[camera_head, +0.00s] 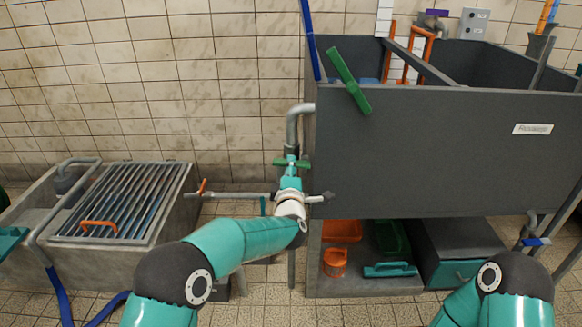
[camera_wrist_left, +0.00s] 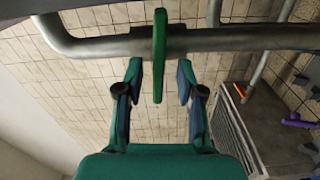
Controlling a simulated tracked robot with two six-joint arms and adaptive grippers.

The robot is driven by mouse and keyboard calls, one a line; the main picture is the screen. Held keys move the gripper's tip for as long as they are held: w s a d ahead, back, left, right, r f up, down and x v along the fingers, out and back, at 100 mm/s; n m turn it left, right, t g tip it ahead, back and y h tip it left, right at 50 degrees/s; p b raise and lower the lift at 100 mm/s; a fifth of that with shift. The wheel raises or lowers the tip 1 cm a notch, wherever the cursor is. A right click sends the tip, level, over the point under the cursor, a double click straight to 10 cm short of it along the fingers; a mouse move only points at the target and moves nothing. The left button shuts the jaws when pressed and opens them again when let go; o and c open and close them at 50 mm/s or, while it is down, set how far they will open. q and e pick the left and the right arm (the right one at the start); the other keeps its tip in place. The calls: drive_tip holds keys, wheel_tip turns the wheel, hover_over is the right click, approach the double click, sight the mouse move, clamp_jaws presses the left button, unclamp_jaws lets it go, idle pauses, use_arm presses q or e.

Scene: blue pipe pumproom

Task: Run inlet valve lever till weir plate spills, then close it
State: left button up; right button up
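A green lever (camera_wrist_left: 159,50) crosses a grey pipe (camera_wrist_left: 235,40) in the left wrist view. It stands between the two fingers of my left gripper (camera_wrist_left: 160,78), which is open with a gap on both sides of the lever. In the head view the lever (camera_head: 281,162) lies crosswise on the upright grey pipe (camera_head: 292,130) left of the dark tank, with my left gripper (camera_head: 291,170) in front of it. A dark bar (camera_head: 420,62) runs across the tank's inside; I cannot tell if it is the weir plate. The water level is hidden. My right gripper is out of view.
The dark tank (camera_head: 430,150) bears a label (camera_head: 533,129) and a tilted green bar (camera_head: 348,80). Below are an orange bucket (camera_head: 335,263) and a teal tool (camera_head: 390,270). A sink with a metal grating (camera_head: 125,202) stands left. A horizontal rod (camera_head: 235,195) runs near my arm.

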use_arm(q)
drive_tip(key=shift+w, duration=1.05)
clamp_jaws()
drive_tip(key=shift+f+b, duration=0.25)
drive_tip(key=shift+b, duration=0.3)
drive_tip(key=shift+n+b, duration=0.8)
drive_tip(key=shift+b, duration=0.45)
drive_tip(key=shift+r, duration=0.1)
unclamp_jaws()
